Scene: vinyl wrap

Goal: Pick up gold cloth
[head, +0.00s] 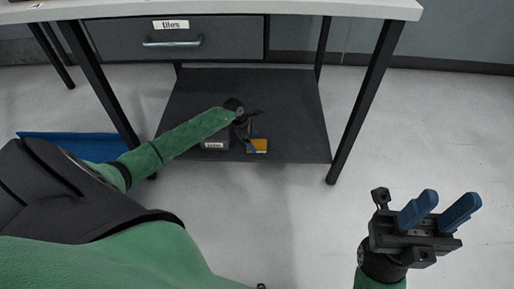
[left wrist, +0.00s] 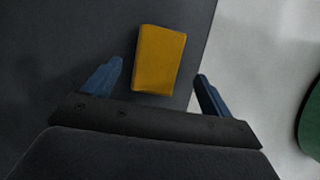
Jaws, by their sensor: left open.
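The gold cloth (head: 260,145) is a small folded block on the dark lower shelf, near its front edge. In the left wrist view the cloth (left wrist: 160,59) lies ahead of and between the two blue fingers of my left gripper (left wrist: 158,85). The fingers are spread apart and empty. In the head view my left gripper (head: 252,138) reaches over the shelf beside the cloth, partly hidden by its own wrist. My right gripper (head: 439,208) is at the lower right over the floor, with its blue fingers apart and nothing between them.
The dark lower shelf (head: 295,115) sits under a table with a drawer labelled "tiles" (head: 175,40). Black table legs (head: 365,95) flank the shelf. A blue object (head: 70,146) lies at the left. Floor at right is clear.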

